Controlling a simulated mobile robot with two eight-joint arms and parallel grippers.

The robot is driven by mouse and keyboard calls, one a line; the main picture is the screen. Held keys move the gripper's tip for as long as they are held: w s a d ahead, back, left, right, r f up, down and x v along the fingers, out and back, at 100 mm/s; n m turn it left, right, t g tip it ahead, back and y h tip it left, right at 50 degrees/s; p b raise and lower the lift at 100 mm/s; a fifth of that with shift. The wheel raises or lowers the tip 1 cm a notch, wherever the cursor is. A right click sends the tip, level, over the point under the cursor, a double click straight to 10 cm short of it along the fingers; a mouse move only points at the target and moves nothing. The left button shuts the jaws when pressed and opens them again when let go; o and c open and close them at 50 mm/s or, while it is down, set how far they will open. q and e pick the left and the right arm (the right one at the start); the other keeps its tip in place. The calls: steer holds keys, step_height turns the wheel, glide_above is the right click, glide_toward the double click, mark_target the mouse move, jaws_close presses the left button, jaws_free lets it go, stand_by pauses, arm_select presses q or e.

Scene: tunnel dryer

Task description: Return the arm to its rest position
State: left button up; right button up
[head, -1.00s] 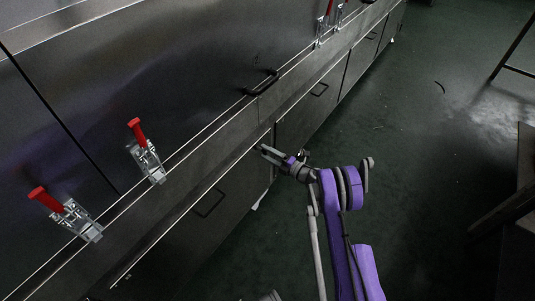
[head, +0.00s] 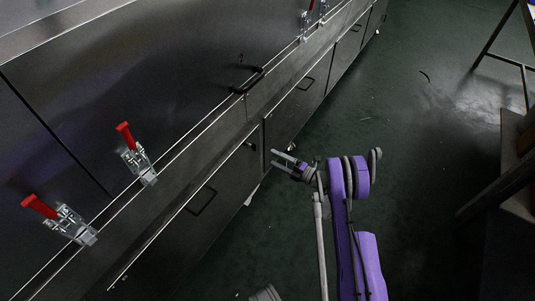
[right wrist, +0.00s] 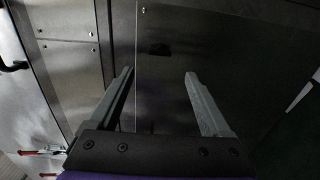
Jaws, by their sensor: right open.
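My right arm is purple and grey and stands in the lower middle of the head view. Its right gripper (head: 275,158) is open and empty, with its two fingers pointing left toward the dryer's lower cabinet doors. In the right wrist view the right gripper (right wrist: 160,80) shows two grey fingers well apart with nothing between them. A dark panel lies beyond the fingers. My left gripper is not in view.
The steel dryer front (head: 150,70) runs along the left, with red-handled toggle clamps (head: 134,152) (head: 60,220) and a black handle (head: 248,80). Lower doors have handles (head: 202,201). The dark green floor (head: 400,130) is open to the right. A table frame (head: 500,170) stands at the right edge.

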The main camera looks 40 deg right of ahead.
steer(key=shift+s+d, duration=0.2)
steer(key=shift+s, duration=0.4)
